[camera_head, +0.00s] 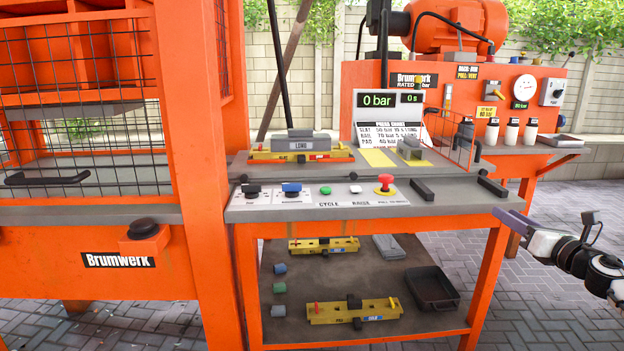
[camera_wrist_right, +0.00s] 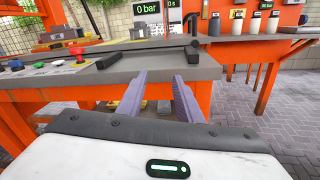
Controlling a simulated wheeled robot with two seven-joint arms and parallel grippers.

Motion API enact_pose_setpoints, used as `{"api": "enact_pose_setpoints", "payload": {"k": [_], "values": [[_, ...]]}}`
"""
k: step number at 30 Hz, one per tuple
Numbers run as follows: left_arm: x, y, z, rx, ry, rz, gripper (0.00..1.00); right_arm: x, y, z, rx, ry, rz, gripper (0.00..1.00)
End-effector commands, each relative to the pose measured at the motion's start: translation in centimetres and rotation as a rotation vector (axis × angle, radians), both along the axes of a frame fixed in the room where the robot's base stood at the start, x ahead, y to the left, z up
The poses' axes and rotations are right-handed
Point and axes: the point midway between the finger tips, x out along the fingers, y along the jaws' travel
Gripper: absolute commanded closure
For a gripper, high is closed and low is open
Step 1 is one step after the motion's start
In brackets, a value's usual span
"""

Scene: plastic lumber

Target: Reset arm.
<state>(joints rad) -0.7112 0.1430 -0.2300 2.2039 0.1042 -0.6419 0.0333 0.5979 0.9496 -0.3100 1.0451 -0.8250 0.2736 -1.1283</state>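My right arm (camera_head: 590,262) comes in from the right edge in the head view. Its right gripper (camera_head: 508,218) points left, beside the right front corner of the orange bench. In the right wrist view the two purple-grey fingers of the gripper (camera_wrist_right: 161,78) stand apart with nothing between them. They point at the front edge of the grey bench top (camera_wrist_right: 150,68); I cannot tell how far off it they are. My left arm and left gripper are not in view.
The control panel carries a red stop button (camera_head: 384,184) and black handles (camera_head: 422,189). A press with a mesh guard (camera_head: 85,130) stands left. The lower shelf holds yellow fixtures (camera_head: 355,310) and a black tray (camera_head: 433,288). A pump unit (camera_head: 450,75) stands behind. Paving at right is clear.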

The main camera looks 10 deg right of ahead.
Motion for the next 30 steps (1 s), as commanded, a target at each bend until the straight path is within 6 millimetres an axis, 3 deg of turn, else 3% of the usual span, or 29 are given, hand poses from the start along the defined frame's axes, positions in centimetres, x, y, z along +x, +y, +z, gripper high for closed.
{"api": "enact_pose_setpoints", "payload": {"k": [5,8,12,18,24,30], "values": [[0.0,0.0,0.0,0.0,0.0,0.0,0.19,-2.8,5.1,-7.1,0.331,0.066,0.0,0.67],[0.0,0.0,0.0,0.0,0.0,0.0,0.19,-6.0,8.6,-12.2,0.599,0.137,-0.033,0.67],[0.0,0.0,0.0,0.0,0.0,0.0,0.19,-12.1,13.7,-19.3,0.988,0.273,-0.132,0.67],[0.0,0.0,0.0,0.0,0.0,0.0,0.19,-22.5,20.3,-27.1,1.455,0.478,-0.375,0.67],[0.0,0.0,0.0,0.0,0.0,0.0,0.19,-31.1,24.9,-30.8,1.729,0.625,-0.62,0.67],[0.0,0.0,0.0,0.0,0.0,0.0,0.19,-38.1,28.5,-32.3,1.897,0.733,-0.845,0.67]]}}
